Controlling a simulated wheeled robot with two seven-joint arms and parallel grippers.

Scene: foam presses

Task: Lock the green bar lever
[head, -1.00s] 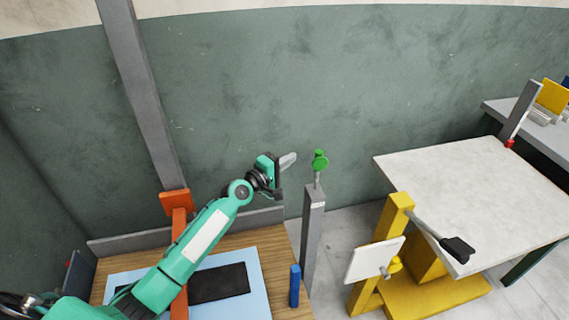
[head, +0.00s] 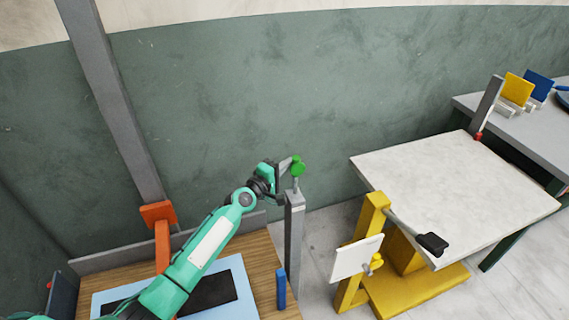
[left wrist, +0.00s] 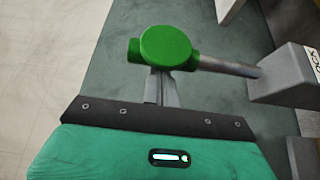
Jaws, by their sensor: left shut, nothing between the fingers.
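The green bar lever has a round green knob (head: 298,168) on a thin metal rod, standing up from the top of a grey post (head: 294,235). In the left wrist view the green knob (left wrist: 166,47) is large, and its rod runs right to the labelled post (left wrist: 280,78). My left gripper (head: 286,166) is shut and empty, right beside the knob on its left. In the left wrist view its fingers (left wrist: 163,90) end partly hidden behind the knob; I cannot tell whether they touch it. My right gripper is not in view.
A wooden bench with a blue mat (head: 246,288) and an orange bracket (head: 160,215) lies below my left arm. A small blue post (head: 281,290) stands at its right edge. A yellow press frame (head: 375,215) and a pale slab (head: 455,185) stand to the right.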

